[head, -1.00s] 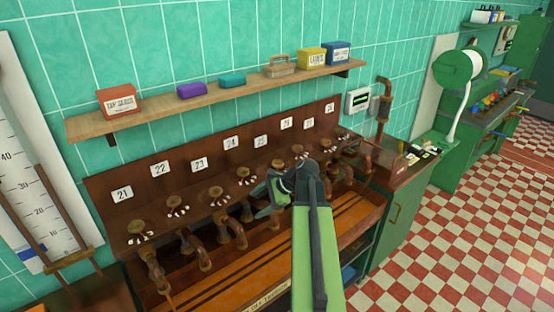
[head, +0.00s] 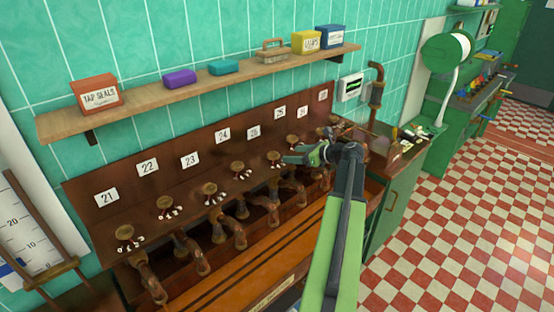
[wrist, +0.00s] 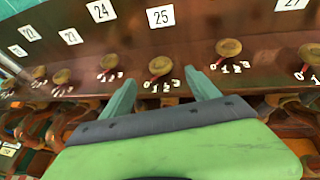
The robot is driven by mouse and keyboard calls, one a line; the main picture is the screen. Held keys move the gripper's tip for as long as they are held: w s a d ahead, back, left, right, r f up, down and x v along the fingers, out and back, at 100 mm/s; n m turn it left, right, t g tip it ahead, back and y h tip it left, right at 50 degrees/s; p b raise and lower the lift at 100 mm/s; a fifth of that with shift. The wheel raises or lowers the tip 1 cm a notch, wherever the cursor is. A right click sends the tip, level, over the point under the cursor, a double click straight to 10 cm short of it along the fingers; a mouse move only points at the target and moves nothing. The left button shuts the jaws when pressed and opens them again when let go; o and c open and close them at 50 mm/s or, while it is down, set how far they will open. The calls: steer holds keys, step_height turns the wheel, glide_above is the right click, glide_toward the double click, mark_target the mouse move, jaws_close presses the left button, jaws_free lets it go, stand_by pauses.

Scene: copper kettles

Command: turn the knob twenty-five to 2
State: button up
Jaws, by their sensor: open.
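Knob twenty-five (wrist: 160,65) is a round brass knob under the white "25" plate (wrist: 161,16) on the brown tap panel. White scale digits curve below it; its pointer is too small to read surely. It also shows in the head view (head: 273,158), at the left of my gripper's end. My gripper (wrist: 159,76) is open and empty. In the wrist view its two green fingers point up toward the panel, with knob twenty-five between and beyond their tips. In the head view my gripper (head: 291,157) is close in front of the panel; I cannot tell whether it touches.
Knob twenty-four (wrist: 109,61) is just left of the left finger, and another knob (wrist: 229,47) is just right of the right finger. Copper taps (head: 190,252) stick out below the knobs. A wooden shelf (head: 210,92) with boxes hangs above the panel.

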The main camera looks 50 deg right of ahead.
mark_target(274, 154)
steer(key=b+x, duration=0.3)
steer(key=x, duration=0.6)
steer(key=shift+w+a+f, duration=0.1)
steer(key=shift+w+f, duration=0.05)
steer(key=shift+w, duration=0.15)
steer(key=shift+c, duration=0.4)
steer(key=c, duration=1.3)
